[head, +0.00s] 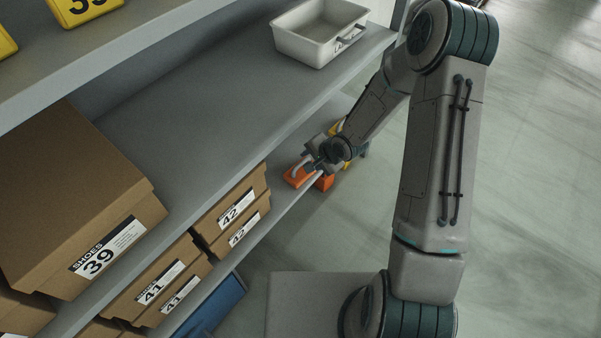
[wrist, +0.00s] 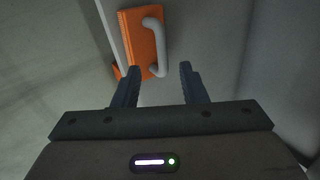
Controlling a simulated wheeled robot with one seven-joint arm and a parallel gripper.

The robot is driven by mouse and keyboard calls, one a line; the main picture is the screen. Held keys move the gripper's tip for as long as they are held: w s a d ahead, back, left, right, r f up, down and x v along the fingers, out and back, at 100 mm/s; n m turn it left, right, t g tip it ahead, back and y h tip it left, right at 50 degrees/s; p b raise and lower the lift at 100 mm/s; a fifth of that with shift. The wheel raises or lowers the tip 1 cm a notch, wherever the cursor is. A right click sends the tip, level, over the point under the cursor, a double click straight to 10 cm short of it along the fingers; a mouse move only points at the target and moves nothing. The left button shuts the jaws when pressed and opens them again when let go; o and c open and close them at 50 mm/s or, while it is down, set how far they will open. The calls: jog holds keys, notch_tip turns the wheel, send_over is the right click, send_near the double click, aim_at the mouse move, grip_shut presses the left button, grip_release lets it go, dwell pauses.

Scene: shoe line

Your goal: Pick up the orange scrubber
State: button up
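The orange scrubber (head: 293,180) lies on the lower shelf near its front edge, with a pale grey curved handle on top. It also shows in the wrist view (wrist: 139,38) at the top, just ahead of my fingers, with the handle along its right side. My gripper (head: 313,166) is right beside it in the head view and hides part of it. In the wrist view my gripper (wrist: 159,68) is open, with nothing between its fingers. The handle's near end lies close to the gap between the fingertips; I cannot tell whether they touch.
Another orange piece (head: 325,183) shows past the shelf edge, with something yellow (head: 337,128) behind my wrist. Shoe boxes (head: 232,212) stand at the left. A grey tray (head: 318,34) sits on the upper shelf, which overhangs the scrubber's shelf. The floor at right is clear.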

aim_at(302, 162)
jog(key=b+x, duration=0.2)
jog(key=x, duration=0.3)
jog(key=shift+a+r, duration=0.1)
grip_shut()
jog(key=shift+w+r, duration=0.1)
jog(key=shift+r, duration=0.05)
jog(key=w+d+r+p, duration=0.1)
jog(key=d+r+p, duration=0.7)
jog(key=d+r, duration=0.2)
jog(key=shift+d+r, duration=0.4)
jog(key=shift+d, duration=0.45)
